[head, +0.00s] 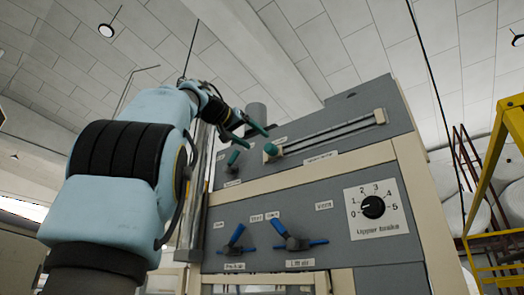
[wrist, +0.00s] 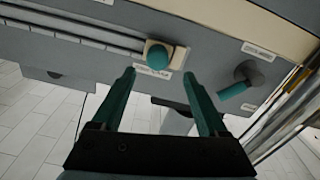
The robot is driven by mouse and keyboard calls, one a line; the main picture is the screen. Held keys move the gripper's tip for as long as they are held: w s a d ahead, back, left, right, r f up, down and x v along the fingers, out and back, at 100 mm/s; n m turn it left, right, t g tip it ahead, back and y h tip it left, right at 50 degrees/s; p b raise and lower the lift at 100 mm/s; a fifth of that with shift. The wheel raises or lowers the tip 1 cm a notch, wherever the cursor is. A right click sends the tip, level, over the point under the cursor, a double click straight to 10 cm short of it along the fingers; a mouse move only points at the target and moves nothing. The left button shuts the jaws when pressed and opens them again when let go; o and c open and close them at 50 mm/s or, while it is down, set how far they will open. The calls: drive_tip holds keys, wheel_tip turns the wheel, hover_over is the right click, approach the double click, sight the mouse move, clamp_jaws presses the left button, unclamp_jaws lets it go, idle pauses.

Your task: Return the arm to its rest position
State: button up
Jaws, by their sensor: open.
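My arm, light blue and black, rises at the left of the head view. My gripper (head: 243,126) is up in front of the upper grey panel, near a teal-green slider knob (head: 271,150). In the wrist view the two green fingers of my gripper (wrist: 160,88) are spread wide with nothing between them. The knob also shows in the wrist view (wrist: 158,57), beyond and between the fingertips. It appears apart from both fingers.
The grey panel (head: 330,175) has a slot, a teal lever (head: 233,158), two blue-handled levers (head: 235,240) (head: 290,240) and a dial (head: 373,207). A metal post (head: 190,190) stands close to my arm. Yellow railing (head: 490,150) and white rolls (head: 475,210) are at right.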

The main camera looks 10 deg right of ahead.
drive_tip(key=shift+v, duration=1.05)
